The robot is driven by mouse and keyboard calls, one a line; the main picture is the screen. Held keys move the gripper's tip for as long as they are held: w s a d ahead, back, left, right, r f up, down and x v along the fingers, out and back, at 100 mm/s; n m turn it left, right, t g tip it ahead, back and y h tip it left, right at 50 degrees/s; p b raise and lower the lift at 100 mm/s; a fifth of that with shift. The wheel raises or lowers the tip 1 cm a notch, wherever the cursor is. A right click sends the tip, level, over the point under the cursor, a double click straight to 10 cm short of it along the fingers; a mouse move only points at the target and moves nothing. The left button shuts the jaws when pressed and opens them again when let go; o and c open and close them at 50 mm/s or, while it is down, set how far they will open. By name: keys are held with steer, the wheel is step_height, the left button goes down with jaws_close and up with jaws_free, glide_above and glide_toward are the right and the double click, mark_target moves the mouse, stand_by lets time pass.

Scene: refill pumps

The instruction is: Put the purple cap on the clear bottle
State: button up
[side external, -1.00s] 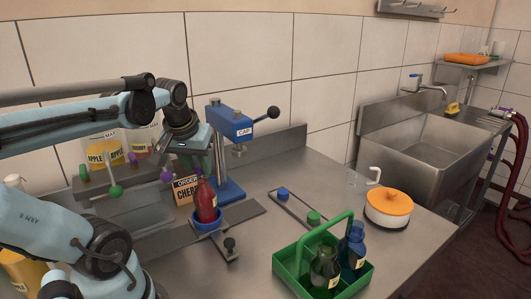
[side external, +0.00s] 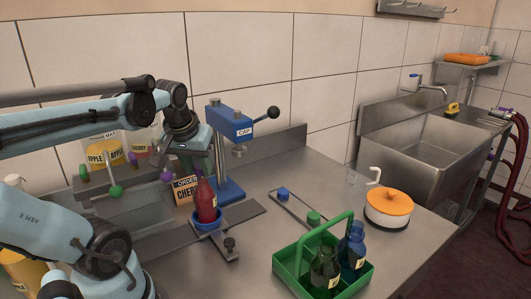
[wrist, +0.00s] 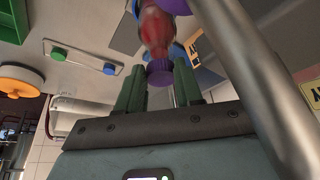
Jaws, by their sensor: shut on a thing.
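The clear bottle (side external: 206,200) with red contents stands upright in a blue holder (side external: 207,222) below the press. In the wrist view the bottle (wrist: 157,30) shows upside down, with its neck end toward my gripper. My gripper (wrist: 159,84) is shut on the purple cap (wrist: 160,73), which sits between its green fingers. The cap is in line with the bottle's neck and looks at or very close to it; I cannot tell whether they touch. In the side view my gripper (side external: 202,164) is right over the bottle, and the cap is mostly hidden.
A blue capping press (side external: 230,130) with a lever stands just behind the bottle. An order card (side external: 184,190) is at its left, and pumps with coloured knobs (side external: 116,192) farther left. A green crate (side external: 290,272) with two bottles stands at the front right.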

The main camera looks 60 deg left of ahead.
mark_target(201, 191)
steer(key=shift+f, duration=0.45)
steer(key=o, duration=0.9)
steer(key=shift+r, duration=3.5)
